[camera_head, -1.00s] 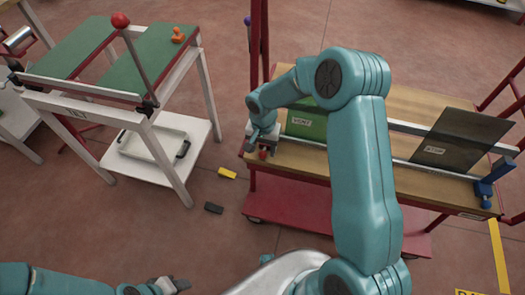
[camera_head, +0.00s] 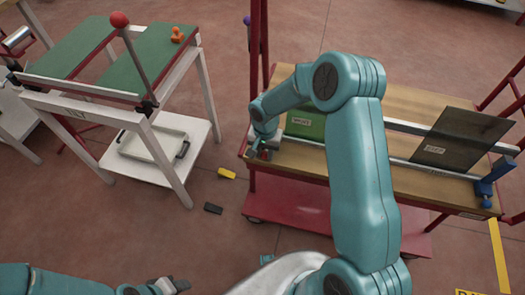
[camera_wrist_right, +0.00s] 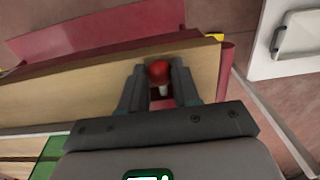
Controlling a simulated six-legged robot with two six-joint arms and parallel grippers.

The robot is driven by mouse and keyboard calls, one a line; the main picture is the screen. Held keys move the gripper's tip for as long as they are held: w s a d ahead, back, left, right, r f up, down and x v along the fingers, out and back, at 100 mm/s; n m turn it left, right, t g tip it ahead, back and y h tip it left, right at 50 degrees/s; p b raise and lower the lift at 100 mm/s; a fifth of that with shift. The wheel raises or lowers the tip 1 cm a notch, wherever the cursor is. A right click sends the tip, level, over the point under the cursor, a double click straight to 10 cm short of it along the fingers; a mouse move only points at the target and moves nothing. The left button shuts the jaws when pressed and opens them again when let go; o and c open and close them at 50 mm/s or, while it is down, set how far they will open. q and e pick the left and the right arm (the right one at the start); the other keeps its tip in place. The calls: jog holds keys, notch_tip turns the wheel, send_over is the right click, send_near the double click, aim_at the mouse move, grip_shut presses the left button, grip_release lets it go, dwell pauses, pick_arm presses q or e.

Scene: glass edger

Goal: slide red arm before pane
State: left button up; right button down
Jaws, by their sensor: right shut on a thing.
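The red arm shows as a small red knob (camera_head: 264,155) at the left front end of the wooden worktop. In the right wrist view the red knob (camera_wrist_right: 159,71) sits between the two fingers of my right gripper (camera_wrist_right: 158,82), which is shut on it. In the head view that gripper (camera_head: 262,148) is partly hidden by its own wrist. A green pane (camera_head: 306,123) with a white label is just right of it, partly behind my arm. A dark pane (camera_head: 458,137) leans over the rail at the right. My left gripper (camera_head: 174,285) is at the bottom left, its jaws unclear.
A blue arm (camera_head: 490,185) is at the rail's right end, beside the dark pane. A green-topped tilting table (camera_head: 72,47) with a red-balled lever (camera_head: 120,20) stands at the left.

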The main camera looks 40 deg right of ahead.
aim_at(312, 169)
jog(key=s+d+b, duration=0.1)
jog(key=s+d, duration=0.2)
jog(key=s, duration=0.1)
jog(key=s+d+b, duration=0.1)
jog(key=s+d, duration=0.3)
jog(key=s+d+b, duration=0.2)
jog(key=s+d, duration=0.1)
jog(key=s, duration=0.1)
jog(key=shift+d, duration=0.15)
jog(key=c, duration=0.8)
grip_release()
notch_tip(312, 169, up, 16)
jog(key=p, duration=0.2)
jog(key=shift+r+p, duration=0.2)
jog(key=shift+p, duration=0.1)
jog(key=shift+f, duration=0.1)
